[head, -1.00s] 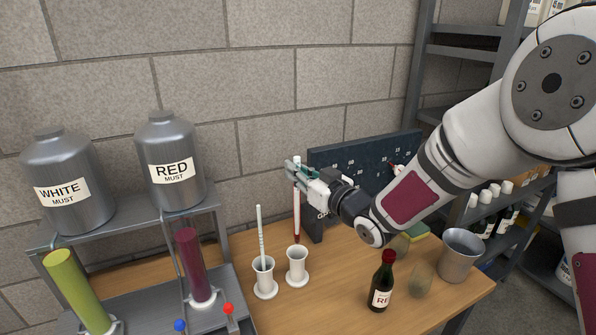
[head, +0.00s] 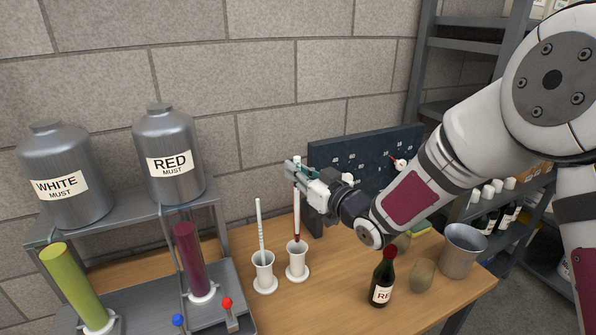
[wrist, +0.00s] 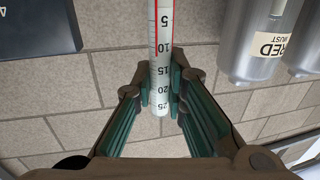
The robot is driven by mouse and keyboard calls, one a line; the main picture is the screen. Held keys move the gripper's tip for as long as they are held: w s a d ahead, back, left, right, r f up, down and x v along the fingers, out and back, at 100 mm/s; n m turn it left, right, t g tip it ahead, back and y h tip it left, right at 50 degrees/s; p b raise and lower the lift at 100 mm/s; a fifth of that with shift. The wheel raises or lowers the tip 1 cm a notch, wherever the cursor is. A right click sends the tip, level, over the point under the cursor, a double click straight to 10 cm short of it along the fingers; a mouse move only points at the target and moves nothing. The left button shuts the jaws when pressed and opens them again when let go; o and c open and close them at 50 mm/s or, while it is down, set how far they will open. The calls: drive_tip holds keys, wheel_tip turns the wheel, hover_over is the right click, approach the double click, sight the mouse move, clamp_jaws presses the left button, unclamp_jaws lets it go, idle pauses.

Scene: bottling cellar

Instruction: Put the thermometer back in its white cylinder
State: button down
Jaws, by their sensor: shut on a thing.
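The thermometer (head: 297,218) is a thin white rod with a red line, hanging upright below my gripper (head: 299,171). In the wrist view the thermometer (wrist: 161,60) shows a number scale, and my gripper (wrist: 161,88) is shut on it with green-padded fingers near its upper end. One white cylinder (head: 297,265) on a round foot stands right below the rod. The rod's lower end is at this cylinder's mouth; I cannot tell how far inside it is. A second white cylinder (head: 264,276), just left, holds another pale rod (head: 260,228).
A dark panel with numbers (head: 345,149) stands behind my gripper. A dark bottle (head: 382,280) and a metal cup (head: 461,253) stand right on the wooden table (head: 335,300). Left, a metal rack (head: 135,218) holds two must jugs, with coloured tubes below.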

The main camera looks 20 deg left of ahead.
sight(299, 207)
drive_tip(key=shift+f, duration=0.1)
idle(0.3)
drive_tip(key=shift+f+b, duration=0.55)
drive_tip(key=shift+f, duration=0.6)
idle(0.4)
drive_tip(key=shift+f+b, duration=0.8)
drive_tip(key=shift+f, duration=0.7)
drive_tip(key=shift+f+b, duration=1.5)
drive_tip(key=shift+f, duration=0.9)
drive_tip(key=c, duration=1.5)
unclamp_jaws()
drive_tip(key=shift+c, duration=0.2)
